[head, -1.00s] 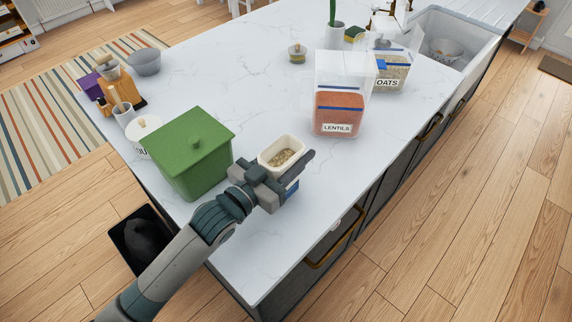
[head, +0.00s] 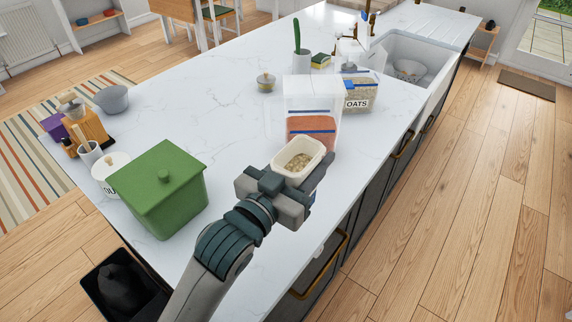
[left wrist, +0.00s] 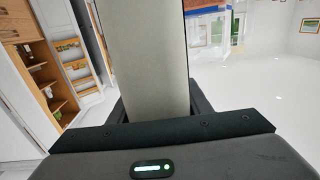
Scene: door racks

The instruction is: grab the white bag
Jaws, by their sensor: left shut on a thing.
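The white bag (head: 303,152) is a small, off-white, open-topped vessel with grainy beige contents. It is upright in my left gripper (head: 287,182), which is shut on it above the near part of the counter. The gripper and arm hide its lower part in the head view. In the left wrist view its pale side (left wrist: 145,50) fills the space between the jaws. My right gripper is not in view.
The clear lentils container (head: 300,90) stands just behind the bag, partly hidden by it. An oats container (head: 357,95) is farther back. A green lidded box (head: 150,190) stands to the left. The middle of the white counter (head: 200,90) is clear.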

